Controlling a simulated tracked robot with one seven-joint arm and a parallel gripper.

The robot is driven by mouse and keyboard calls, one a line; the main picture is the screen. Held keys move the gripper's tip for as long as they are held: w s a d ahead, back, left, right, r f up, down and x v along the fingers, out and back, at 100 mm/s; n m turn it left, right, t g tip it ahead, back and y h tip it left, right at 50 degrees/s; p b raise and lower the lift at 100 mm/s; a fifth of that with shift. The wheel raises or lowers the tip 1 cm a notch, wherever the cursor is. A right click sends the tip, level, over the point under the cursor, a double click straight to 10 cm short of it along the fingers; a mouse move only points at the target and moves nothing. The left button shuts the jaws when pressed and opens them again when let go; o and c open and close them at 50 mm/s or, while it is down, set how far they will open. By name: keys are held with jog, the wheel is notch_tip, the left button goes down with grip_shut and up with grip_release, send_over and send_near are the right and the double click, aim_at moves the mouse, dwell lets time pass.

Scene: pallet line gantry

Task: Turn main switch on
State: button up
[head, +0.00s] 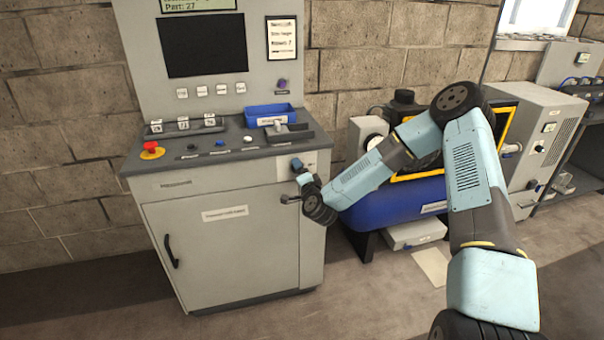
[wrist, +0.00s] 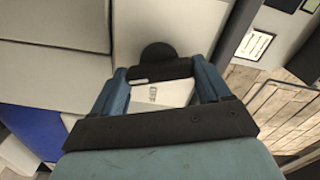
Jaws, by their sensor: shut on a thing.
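The main switch appears as a dark handle with a round black end (wrist: 158,54) between my gripper's fingers in the wrist view. A white plate with small dark lettering (wrist: 168,95) shows just beside the handle; I cannot read the lettering surely. My gripper (wrist: 163,80) has a blue finger on each side and is shut on the handle. In the head view my gripper (head: 294,181) is at the upper right of the grey control cabinet's front (head: 235,240). There my gripper mostly hides the switch, so I cannot tell its position.
The cabinet top carries a red emergency button (head: 152,150), small buttons and a blue tray (head: 270,115). A dark screen (head: 202,46) stands above. A blue tank (head: 385,205) stands close on the right, behind my arm. The floor in front of the cabinet is clear.

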jog(key=shift+w+d+f+m, duration=0.1)
jog(key=shift+d+m, duration=0.1)
jog(key=shift+m, duration=0.9)
jog(key=shift+w+d+f+m, duration=0.1)
jog(key=shift+d+m, duration=0.1)
jog(key=shift+m, duration=0.9)
jog(key=shift+s, duration=0.1)
jog(key=o, duration=1)
jog(key=shift+a, duration=0.2)
jog(key=v, duration=1.3)
jog(key=shift+s+d, duration=0.1)
jog(key=shift+s, duration=0.3)
